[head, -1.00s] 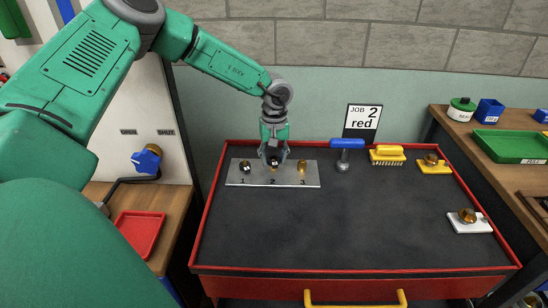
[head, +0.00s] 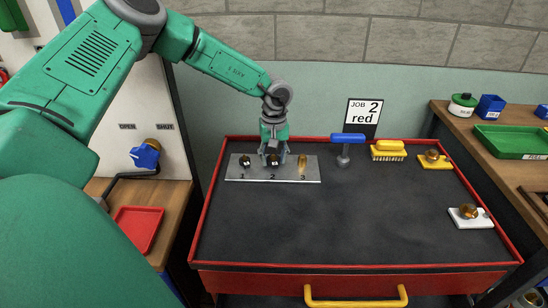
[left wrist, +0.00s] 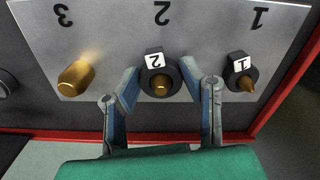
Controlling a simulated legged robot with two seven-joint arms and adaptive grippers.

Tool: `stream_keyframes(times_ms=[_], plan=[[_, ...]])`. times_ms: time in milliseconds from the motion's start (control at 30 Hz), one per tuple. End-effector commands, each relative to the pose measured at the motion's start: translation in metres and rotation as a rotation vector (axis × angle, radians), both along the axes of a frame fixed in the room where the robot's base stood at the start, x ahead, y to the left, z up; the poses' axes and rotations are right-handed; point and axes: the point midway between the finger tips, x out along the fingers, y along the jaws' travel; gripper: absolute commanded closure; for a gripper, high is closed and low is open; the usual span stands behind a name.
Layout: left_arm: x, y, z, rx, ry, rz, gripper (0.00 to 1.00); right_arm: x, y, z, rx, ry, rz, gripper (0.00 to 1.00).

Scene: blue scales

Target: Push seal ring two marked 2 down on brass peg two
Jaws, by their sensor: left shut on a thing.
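My left gripper (left wrist: 160,92) is shut on this ring, one finger on each side. In the head view my left gripper (head: 273,159) points down at the middle of the grey plate (head: 252,177), with ring two (head: 274,161) between its fingers. I cannot tell whether the ring touches the plate. My right gripper is not in view.
A dark ring marked 1 (left wrist: 240,70) is around peg one. Brass peg three (left wrist: 76,78) is bare. A blue-handled tool (head: 346,147), yellow brush (head: 388,150) and JOB 2 red card (head: 363,116) stand to the right. The black mat (head: 350,220) in front is clear.

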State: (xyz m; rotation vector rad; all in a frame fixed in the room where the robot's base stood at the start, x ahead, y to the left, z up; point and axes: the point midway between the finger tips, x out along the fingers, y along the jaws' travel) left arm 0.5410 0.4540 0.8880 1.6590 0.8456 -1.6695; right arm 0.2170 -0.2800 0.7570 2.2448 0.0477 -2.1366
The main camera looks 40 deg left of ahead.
Motion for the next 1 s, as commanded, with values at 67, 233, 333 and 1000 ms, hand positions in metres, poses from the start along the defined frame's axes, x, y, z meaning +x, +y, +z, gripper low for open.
stream_keyframes(times_ms=[67, 233, 333, 1000], plan=[[0.000, 0.000, -0.002, 0.000, 0.000, 0.000, 0.80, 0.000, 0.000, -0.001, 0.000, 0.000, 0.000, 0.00], [0.000, 0.000, -0.005, 0.000, 0.000, 0.000, 0.80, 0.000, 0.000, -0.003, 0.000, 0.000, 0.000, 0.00], [0.000, 0.000, -0.006, -0.001, -0.001, 0.000, 0.80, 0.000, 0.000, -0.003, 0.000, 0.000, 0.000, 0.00], [0.002, 0.000, 0.009, -0.001, -0.004, 0.000, 0.41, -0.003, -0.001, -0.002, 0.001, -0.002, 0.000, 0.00]])
